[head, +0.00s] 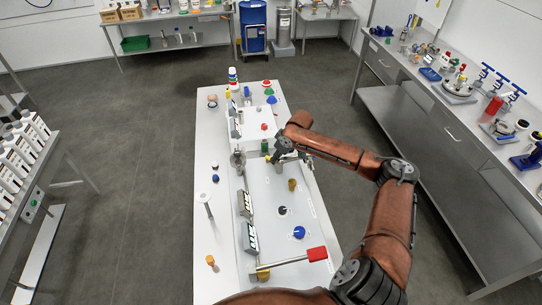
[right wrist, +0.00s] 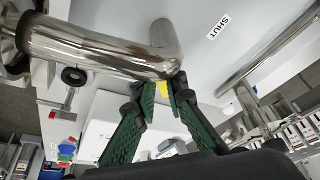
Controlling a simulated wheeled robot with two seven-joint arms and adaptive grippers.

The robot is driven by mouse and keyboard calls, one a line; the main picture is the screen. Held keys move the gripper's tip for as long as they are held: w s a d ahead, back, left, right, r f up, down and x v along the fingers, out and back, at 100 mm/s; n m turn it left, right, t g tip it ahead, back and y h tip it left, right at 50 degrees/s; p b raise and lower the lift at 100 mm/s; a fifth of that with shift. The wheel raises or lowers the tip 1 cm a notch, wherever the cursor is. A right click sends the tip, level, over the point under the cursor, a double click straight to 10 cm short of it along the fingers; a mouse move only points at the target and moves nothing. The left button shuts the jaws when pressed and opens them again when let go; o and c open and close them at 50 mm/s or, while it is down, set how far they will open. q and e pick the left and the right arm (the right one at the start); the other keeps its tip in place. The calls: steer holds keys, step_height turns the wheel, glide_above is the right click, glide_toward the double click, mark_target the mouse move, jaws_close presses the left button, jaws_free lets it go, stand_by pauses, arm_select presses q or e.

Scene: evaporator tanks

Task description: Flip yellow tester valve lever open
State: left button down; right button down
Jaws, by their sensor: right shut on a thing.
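My right gripper (head: 284,155) reaches in from the right over the white console (head: 262,215). The lever sits close by a shiny metal pipe (right wrist: 100,52). In the head view the gripper covers the lever. A label reading SHUT (right wrist: 218,27) shows on the pale panel beyond the pipe. My left gripper is not in view.
On the console are a blue knob (head: 299,232), a black knob (head: 282,211), a brass fitting (head: 292,185) and a red-handled lever (head: 317,254) at the near end. A steel bench (head: 455,120) stands to the right.

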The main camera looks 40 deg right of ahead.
steer(key=shift+r, duration=0.1)
steer(key=c, duration=2)
jaws_free()
steer(key=shift+o, duration=0.2)
steer(key=v, duration=1.2)
